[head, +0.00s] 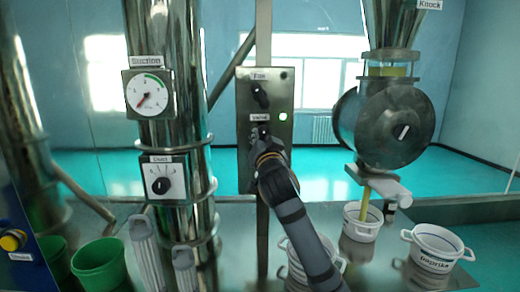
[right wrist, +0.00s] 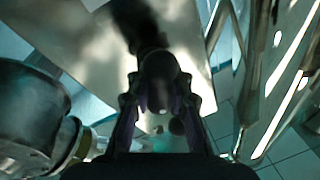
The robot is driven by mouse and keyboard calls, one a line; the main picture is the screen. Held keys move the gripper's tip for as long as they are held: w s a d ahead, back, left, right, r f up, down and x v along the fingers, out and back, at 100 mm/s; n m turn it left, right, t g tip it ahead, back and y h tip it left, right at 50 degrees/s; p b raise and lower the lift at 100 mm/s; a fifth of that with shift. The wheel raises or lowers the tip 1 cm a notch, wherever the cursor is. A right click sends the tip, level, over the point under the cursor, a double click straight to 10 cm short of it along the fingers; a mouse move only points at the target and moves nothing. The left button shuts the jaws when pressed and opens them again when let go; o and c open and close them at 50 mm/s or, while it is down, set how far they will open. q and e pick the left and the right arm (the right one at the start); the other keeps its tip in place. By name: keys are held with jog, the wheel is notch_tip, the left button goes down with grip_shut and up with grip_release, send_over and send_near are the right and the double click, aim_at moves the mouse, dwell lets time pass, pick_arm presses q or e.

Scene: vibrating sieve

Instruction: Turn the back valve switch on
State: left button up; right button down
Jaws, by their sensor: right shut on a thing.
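A grey metal control panel (head: 243,98) stands upright in the middle of the head view. Its upper black knob (head: 261,97) is labelled Fan. Below it a label (head: 260,118) reads Valve, and a small green light (head: 283,116) glows beside it. My right gripper (head: 262,138) is at the panel just under that label and covers most of the valve switch. In the right wrist view a black knob (right wrist: 160,72) sits between the two fingers of my right gripper (right wrist: 157,95), which is shut on it. The switch's exact angle is hidden. My left gripper is not in view.
A steel column with a Suction gauge (head: 150,94) and a Duct dial (head: 165,181) stands left of the panel. A round steel valve housing (head: 385,125) is at right. White buckets (head: 437,250) and a green bucket (head: 100,267) stand in front.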

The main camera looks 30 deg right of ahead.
jog(key=shift+f+m+b, duration=0.1)
jog(key=shift+m+b, duration=0.35)
jog(key=shift+m, duration=0.15)
jog(key=c, duration=1.2)
grip_release()
jog(key=shift+s, duration=0.1)
jog(key=v, duration=0.7)
jog(key=shift+s+a, duration=0.15)
jog(key=shift+a, duration=0.05)
